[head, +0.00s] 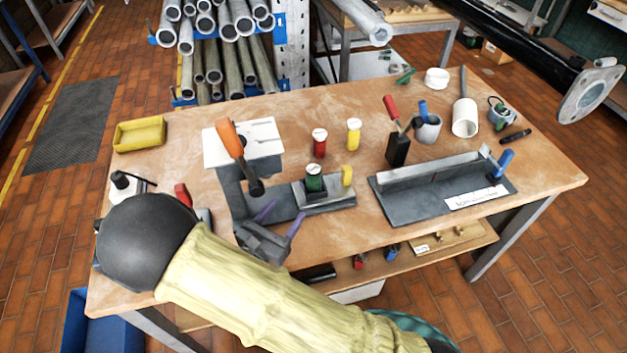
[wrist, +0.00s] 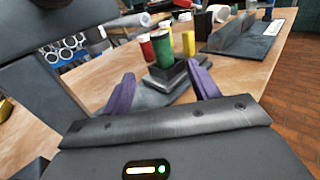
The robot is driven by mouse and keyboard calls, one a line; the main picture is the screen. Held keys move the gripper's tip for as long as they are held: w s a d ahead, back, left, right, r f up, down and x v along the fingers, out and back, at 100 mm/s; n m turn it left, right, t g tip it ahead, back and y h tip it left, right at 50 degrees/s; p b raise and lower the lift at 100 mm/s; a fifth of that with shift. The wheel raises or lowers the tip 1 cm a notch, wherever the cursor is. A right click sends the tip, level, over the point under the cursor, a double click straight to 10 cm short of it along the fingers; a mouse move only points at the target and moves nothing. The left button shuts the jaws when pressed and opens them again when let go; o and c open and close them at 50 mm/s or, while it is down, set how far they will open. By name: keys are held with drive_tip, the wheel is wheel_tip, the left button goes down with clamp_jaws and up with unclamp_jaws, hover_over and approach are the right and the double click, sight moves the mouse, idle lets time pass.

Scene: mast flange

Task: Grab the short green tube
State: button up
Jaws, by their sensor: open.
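The short green tube (head: 314,184) stands upright on a small grey block (head: 338,199) that is part of a dark metal fixture on the workbench. It has a pale top. My gripper (head: 281,216) is open, its two purple fingers pointing toward the block from the near left, with nothing between them. The tube is just beyond the fingertips and apart from them. In the wrist view, the green tube (wrist: 163,50) appears between and past the spread fingers of my gripper (wrist: 160,76); its base meets the dark block (wrist: 166,77).
A short yellow piece (head: 347,175) stands close right of the green tube. Red (head: 320,147) and yellow (head: 353,136) tubes stand behind. An orange-handled clamp (head: 231,140) rises at left. A dark angled fixture (head: 400,203) lies right. Bare wood (head: 300,105) lies behind.

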drive_tip(key=p, duration=0.2)
approach(317, 164)
drive_tip(key=w, duration=0.1)
drive_tip(key=w+d+f, duration=0.1)
drive_tip(key=w, duration=0.1)
drive_tip(key=w+d+f, duration=0.1)
drive_tip(key=shift+w+d, duration=0.1)
drive_tip(key=shift+w, duration=0.15)
drive_tip(key=shift+p+x, duration=0.7)
drive_tip(key=shift+x, duration=1.9)
drive_tip(key=shift+d+r, duration=0.1)
drive_tip(key=shift+r, duration=0.05)
drive_tip(key=c, duration=1.2)
drive_tip(key=shift+r, duration=0.65)
drive_tip(key=shift+s+a+r+b, duration=0.2)
drive_tip(key=shift+s+r+b, duration=0.1)
drive_tip(key=shift+r, duration=0.2)
drive_tip(key=shift+s+a+r+b, duration=0.15)
drive_tip(key=shift+s+r+b, duration=0.1)
drive_tip(key=shift+r, duration=0.25)
drive_tip(key=b+v, duration=0.2)
drive_tip(key=v, duration=1.4)
drive_tip(key=shift+s+a, duration=0.15)
drive_tip(key=shift+s, duration=0.2)
